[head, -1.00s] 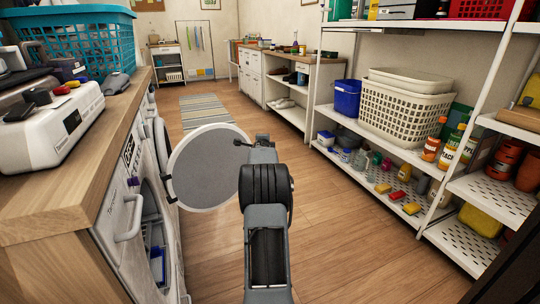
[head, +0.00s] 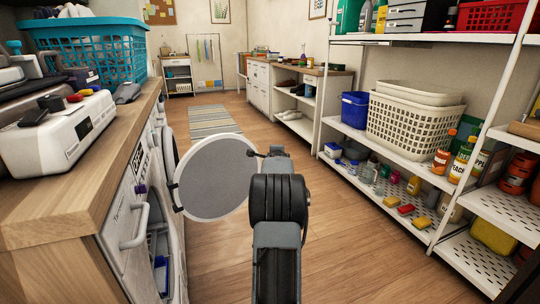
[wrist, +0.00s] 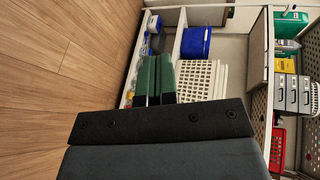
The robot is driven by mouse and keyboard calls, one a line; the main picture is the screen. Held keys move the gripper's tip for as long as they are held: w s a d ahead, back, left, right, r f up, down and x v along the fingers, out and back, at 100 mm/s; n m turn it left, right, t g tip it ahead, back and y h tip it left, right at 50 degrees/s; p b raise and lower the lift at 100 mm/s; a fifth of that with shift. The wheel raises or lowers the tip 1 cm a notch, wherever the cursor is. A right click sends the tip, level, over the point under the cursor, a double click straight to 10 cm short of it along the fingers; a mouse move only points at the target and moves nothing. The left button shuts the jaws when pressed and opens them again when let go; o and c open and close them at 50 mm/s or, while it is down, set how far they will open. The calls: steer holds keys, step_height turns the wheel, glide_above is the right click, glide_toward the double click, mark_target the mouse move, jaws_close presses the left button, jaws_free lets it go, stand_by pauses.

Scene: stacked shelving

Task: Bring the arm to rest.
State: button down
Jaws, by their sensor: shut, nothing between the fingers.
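My arm stretches forward through the lower middle of the head view, above the wood floor (head: 345,250). It passes just right of the open round washer door (head: 215,178). In the wrist view my gripper (wrist: 156,64) shows as two dark green fingers side by side, shut with nothing held. Behind them in that view are the shelving and the cream basket (wrist: 196,80); the fingers overlap the basket's edge in the picture. I cannot make out the fingertips in the head view.
On the left, a wood-topped counter (head: 95,185) holds a teal basket (head: 95,58) and a white device (head: 55,140). White shelving (head: 395,168) with a blue bin (head: 354,110), bottles and sponges stands on the right. The floor aisle towards the striped rug (head: 212,120) is open.

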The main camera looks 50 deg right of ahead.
steer(key=w+a+r+n+y+p, duration=0.1)
steer(key=a+r+n+y+p, duration=0.3)
steer(key=a+r+p, duration=0.55)
steer(key=w+a+r+n+y+p, duration=0.1)
steer(key=a+r+n+p, duration=0.55)
steer(key=a, duration=0.65)
steer(key=w+a+r+n+y+p, duration=0.1)
steer(key=a+r+n+y+p, duration=0.25)
steer(key=a+r+p, duration=0.65)
steer(key=s+a+r+n+g+y+p, duration=0.1)
steer(key=s+a+r+n+p, duration=0.4)
steer(key=a, duration=0.6)
steer(key=s+a+r+n+g+y+p, duration=0.2)
steer(key=s+a+r+n+g+p, duration=0.2)
steer(key=s+a+n+p, duration=0.6)
steer(key=s+a+r+p, duration=0.1)
steer(key=s+a, duration=0.1)
steer(key=s, duration=0.2)
steer(key=shift+s, duration=0.2)
steer(key=shift+a+r, duration=0.1)
steer(key=shift+a, duration=0.05)
